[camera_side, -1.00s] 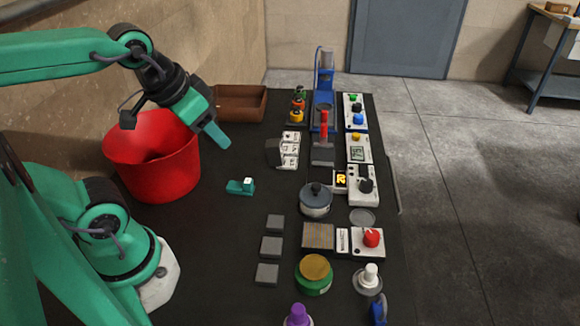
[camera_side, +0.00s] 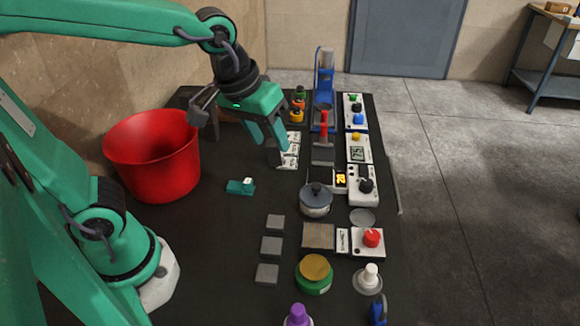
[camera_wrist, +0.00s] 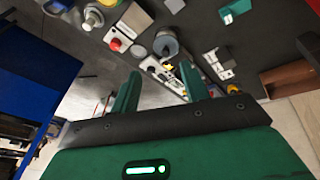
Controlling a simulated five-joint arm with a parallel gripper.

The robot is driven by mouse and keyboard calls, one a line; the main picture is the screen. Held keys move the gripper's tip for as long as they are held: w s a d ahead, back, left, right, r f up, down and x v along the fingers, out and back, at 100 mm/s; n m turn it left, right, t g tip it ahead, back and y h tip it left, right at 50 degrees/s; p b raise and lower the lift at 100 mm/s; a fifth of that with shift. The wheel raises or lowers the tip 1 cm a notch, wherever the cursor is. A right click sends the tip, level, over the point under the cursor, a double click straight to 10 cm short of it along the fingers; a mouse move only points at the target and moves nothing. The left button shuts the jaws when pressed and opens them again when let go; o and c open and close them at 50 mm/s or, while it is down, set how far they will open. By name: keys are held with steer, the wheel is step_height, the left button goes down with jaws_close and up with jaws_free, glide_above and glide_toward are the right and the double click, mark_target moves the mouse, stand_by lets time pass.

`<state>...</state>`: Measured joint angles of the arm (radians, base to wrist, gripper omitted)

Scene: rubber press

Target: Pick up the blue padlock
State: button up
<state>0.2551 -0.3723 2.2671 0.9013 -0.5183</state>
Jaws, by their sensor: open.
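A small blue object that looks like the padlock (camera_side: 378,313) lies at the near right corner of the dark table, close to the bottom edge of the side view. In the wrist view a bluish piece (camera_wrist: 56,6) at the upper left seems to be the same thing, partly cut off. My gripper (camera_side: 272,145) is open and empty, above the white blocks at the far part of the table, well away from the padlock. Its two green fingers (camera_wrist: 160,72) stand apart in the wrist view.
A red bucket (camera_side: 150,150) stands at the left. A grey pot (camera_side: 316,200), a green jar (camera_side: 314,277), a white knob on a disc (camera_side: 369,278) and a purple-topped item (camera_side: 298,315) stand on the table. Control boxes line the right edge. The left middle is mostly clear.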

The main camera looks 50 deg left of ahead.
steer(key=w+d+f+n+g, duration=0.1)
steer(key=w+d+f+n, duration=0.2)
steer(key=d, duration=0.5)
steer(key=n+g+y, duration=0.1)
steer(key=n+g, duration=0.2)
steer(key=n, duration=0.1)
glide_above(379, 311)
steer(key=f, duration=1.3)
steer(key=shift+a+f, duration=0.1)
steer(key=shift+a, duration=0.1)
steer(key=shift+s+d+f, duration=0.1)
steer(key=shift+d+f, duration=0.15)
steer(key=shift+f, duration=3.85)
jaws_close()
